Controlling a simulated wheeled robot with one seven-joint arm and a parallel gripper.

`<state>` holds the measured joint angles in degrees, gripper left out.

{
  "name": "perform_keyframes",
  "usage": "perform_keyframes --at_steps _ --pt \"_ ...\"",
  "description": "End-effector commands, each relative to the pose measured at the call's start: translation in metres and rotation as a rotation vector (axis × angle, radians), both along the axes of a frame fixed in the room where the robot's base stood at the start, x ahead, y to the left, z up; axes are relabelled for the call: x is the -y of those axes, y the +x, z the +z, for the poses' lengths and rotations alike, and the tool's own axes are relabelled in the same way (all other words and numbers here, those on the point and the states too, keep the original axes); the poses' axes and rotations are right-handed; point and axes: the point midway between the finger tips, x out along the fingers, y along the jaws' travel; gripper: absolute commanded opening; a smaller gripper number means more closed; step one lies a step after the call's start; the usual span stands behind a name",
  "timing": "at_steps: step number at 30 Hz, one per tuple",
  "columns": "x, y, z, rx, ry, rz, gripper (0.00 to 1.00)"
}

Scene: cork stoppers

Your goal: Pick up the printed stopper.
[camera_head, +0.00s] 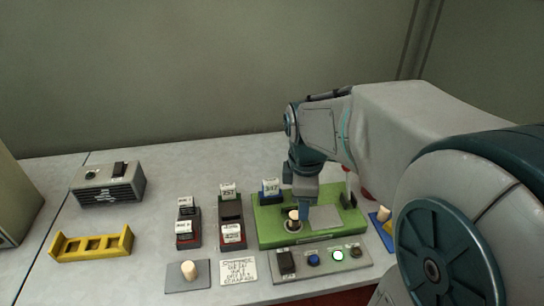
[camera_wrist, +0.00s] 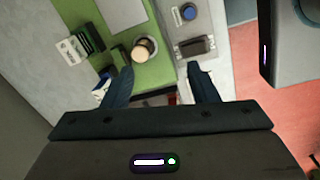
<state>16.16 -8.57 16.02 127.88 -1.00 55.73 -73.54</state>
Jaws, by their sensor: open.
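A pale cork stopper (camera_head: 293,215) stands upright in a round holder on the green board (camera_head: 266,236). In the wrist view the stopper (camera_wrist: 143,48) shows from above, ahead of the fingertips and toward the left finger. No print on it can be made out. Another pale stopper (camera_head: 189,270) stands on a grey pad (camera_head: 176,284), and one more (camera_head: 384,214) is at the board's right on a blue piece. My gripper (camera_head: 303,218) is open and empty beside the holder; in the wrist view its two fingers (camera_wrist: 160,74) are wide apart, with nothing between them.
A button panel (camera_head: 320,263) lies in front of the board. Dark and red label stands (camera_head: 231,211) are left of it, with a written card (camera_head: 238,271) in front. A yellow rack (camera_head: 91,244) and a grey box (camera_head: 108,184) stand farther left, with bare table between.

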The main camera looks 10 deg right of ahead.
Motion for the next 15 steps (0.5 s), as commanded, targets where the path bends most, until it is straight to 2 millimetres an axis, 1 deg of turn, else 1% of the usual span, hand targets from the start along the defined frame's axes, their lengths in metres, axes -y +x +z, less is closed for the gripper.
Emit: perform_keyframes --at_steps 1,6,10,12,15 --pt "0.001 0.009 0.006 -0.024 -0.001 0.104 0.53" --pt "0.001 0.031 0.011 -0.072 0.004 0.450 0.53" --pt "0.001 0.042 0.013 -0.090 0.015 0.630 0.53" --pt "0.001 0.046 0.013 -0.096 0.020 0.694 0.53" --pt "0.001 0.049 0.010 -0.099 0.023 0.743 0.53"
